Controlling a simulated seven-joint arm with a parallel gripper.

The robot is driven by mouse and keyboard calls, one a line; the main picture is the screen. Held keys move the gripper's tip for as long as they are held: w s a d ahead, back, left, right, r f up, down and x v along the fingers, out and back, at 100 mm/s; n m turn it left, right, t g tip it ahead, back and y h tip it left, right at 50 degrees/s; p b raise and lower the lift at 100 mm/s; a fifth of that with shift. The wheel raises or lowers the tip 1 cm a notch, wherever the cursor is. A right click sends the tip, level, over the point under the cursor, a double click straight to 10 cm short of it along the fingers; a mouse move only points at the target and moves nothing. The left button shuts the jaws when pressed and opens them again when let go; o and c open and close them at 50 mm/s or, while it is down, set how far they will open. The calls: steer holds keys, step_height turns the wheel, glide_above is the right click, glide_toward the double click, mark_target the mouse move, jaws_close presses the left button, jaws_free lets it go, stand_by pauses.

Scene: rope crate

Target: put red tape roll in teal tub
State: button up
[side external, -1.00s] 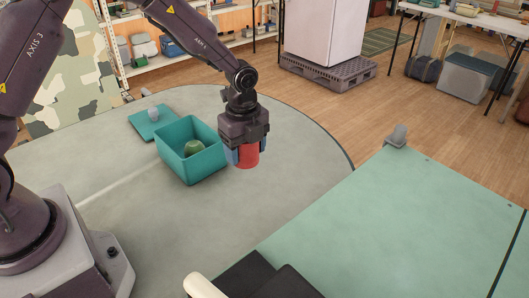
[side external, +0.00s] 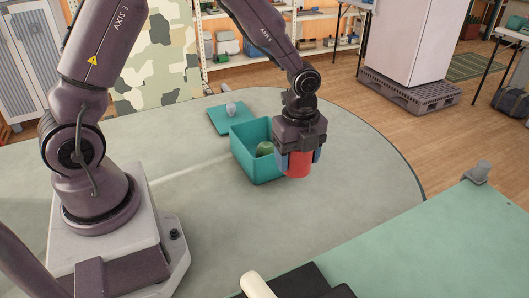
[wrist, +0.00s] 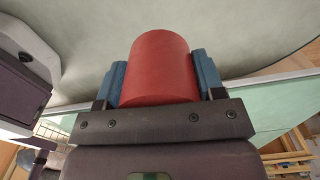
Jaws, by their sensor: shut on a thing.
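The red tape roll (side external: 298,166) is held between the blue fingers of my gripper (side external: 298,159), which is shut on it. In the wrist view the roll (wrist: 160,68) sits upright between both fingers (wrist: 160,84). I cannot tell how high the roll is above the table.
A flat teal piece (side external: 221,121) lies behind the tub with a small grey thing (side external: 231,109) on it. The grey table (side external: 190,215) is clear at the front. A green table (side external: 440,240) with a grey fitting (side external: 478,172) stands at the right.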

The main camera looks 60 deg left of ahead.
steer(key=w+a+n, duration=0.1)
steer(key=a+n, duration=0.2)
steer(key=a, duration=1)
step_height(320, 180, up, 3)
steer(key=m, duration=0.2)
glide_above(245, 137)
steer(key=w+d, duration=0.2)
steer(key=d, duration=0.2)
steer(key=shift+s+a, duration=0.1)
steer(key=shift+s, duration=0.05)
steer(key=shift+f, duration=7.25)
steer(key=shift+f, duration=0.45)
steer(key=o, duration=1.2)
